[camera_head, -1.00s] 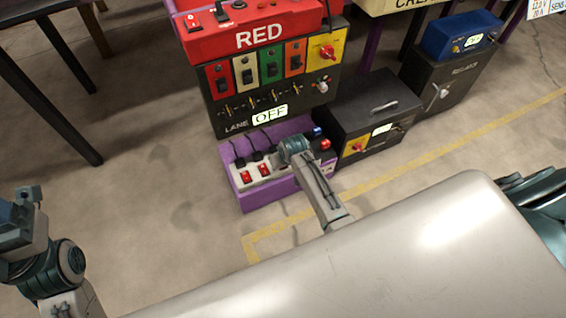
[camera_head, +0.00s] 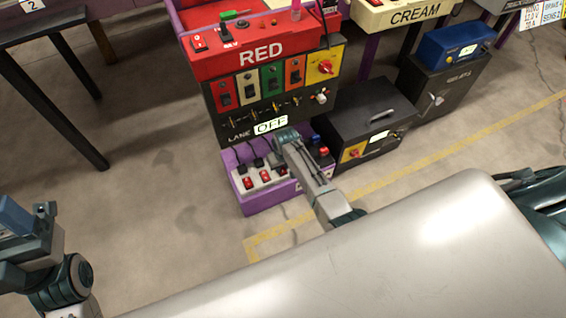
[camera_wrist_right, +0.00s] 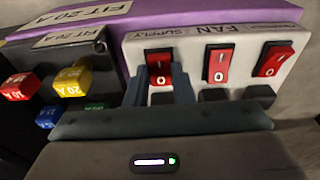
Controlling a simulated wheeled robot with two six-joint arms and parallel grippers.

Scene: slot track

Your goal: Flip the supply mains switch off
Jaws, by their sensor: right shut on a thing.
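The supply mains switch (camera_wrist_right: 158,68) is a red rocker marked I and O under a SUPPLY label, in the right wrist view. The fingers of my right gripper (camera_wrist_right: 165,84) stand on either side of it, shut on it. I cannot tell which way the rocker is tipped. In the head view, my right arm reaches to the purple switch box (camera_head: 262,205) and hides part of its panel; the fingers are not clear there. My left gripper (camera_head: 44,210) is at the far left edge, away from the box; its jaws are unclear.
Two more red rockers, one by the FAN label (camera_wrist_right: 220,65), sit beside the supply switch. Coloured fuses (camera_wrist_right: 72,82) are on its other side. The RED console (camera_head: 262,60) with an OFF sign (camera_head: 271,125) stands behind; a black box (camera_head: 375,125) is to the right.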

